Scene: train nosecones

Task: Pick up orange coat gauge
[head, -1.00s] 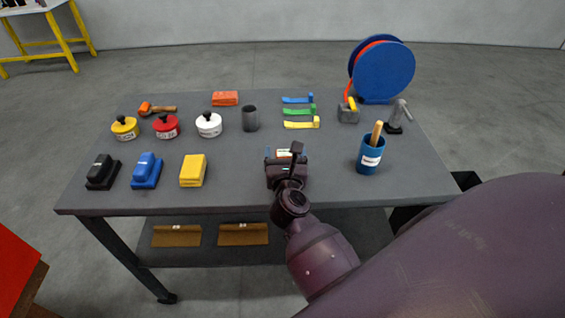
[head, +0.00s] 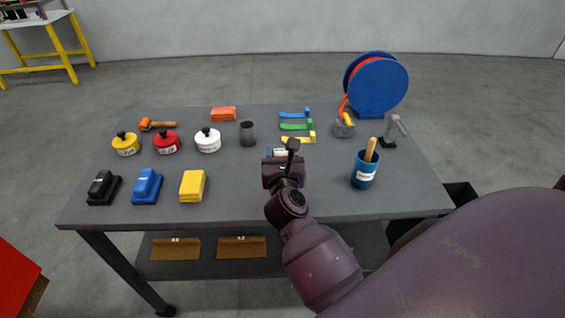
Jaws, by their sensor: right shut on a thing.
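My right gripper (head: 283,157) reaches over the front middle of the table from the lower right. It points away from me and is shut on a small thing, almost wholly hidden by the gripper. Only a pale, blue-edged bit shows at the fingertips, so I cannot tell its colour or whether it touches the tabletop. Just beyond are three flat L-shaped pieces in a row: yellow (head: 297,140), green (head: 296,126) and blue (head: 294,114). No orange piece of that shape shows clearly. My left gripper is not in view.
On the grey table (head: 240,208) stand a blue cup (head: 364,172), a dark cylinder (head: 247,135), a white pot (head: 207,143), a yellow block (head: 192,186) and an orange block (head: 223,114). A blue reel (head: 378,85) stands at the back right. The front strip is clear.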

